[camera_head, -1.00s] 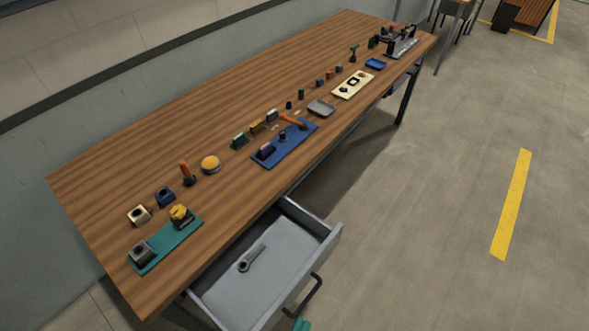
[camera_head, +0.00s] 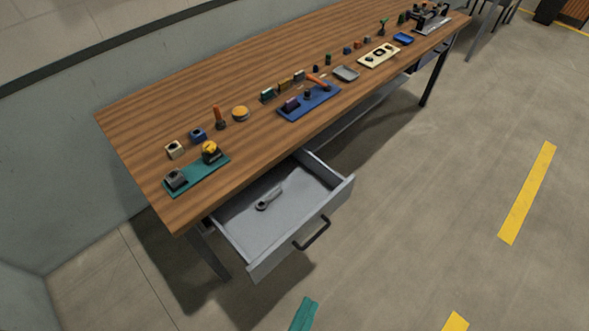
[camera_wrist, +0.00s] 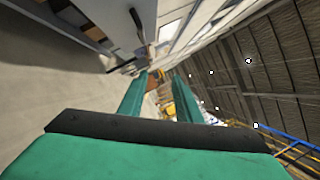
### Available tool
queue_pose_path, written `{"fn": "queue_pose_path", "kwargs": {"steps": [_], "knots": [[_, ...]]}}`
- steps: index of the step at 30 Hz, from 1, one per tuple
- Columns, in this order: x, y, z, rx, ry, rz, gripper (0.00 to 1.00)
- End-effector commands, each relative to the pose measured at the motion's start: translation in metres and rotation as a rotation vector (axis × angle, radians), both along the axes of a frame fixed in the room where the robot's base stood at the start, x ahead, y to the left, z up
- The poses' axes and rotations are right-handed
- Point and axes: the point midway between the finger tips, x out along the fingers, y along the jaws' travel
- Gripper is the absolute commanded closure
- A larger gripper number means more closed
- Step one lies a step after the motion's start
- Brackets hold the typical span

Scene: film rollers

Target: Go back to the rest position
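My gripper (camera_wrist: 162,78) shows in the wrist view as two teal fingers standing apart with a dark bar at their base. Nothing is held between them. The wrist view looks across a tilted scene of the hall, away from the tabletop tools. In the head view a teal piece shows at the bottom edge; I cannot tell whether it is part of my gripper. It is apart from the table and the drawer.
The long wooden table (camera_head: 250,65) carries a teal board (camera_head: 207,178), a blue board (camera_head: 322,97), a cream board (camera_head: 370,62) and several small parts. An open grey drawer (camera_head: 290,218) below holds a wrench (camera_head: 268,200). Floor to the right is clear, with yellow lines (camera_head: 528,193).

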Motion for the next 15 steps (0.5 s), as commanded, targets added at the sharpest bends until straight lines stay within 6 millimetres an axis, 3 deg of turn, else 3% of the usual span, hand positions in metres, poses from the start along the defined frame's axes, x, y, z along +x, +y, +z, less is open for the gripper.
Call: {"fn": "queue_pose_path", "kwargs": {"steps": [8, 15], "knots": [[-0.005, 0.005, 0.018, -0.131, 0.074, 0.026, 0.69], [-0.014, 0.015, 0.046, -0.351, 0.184, 0.072, 0.69]]}}
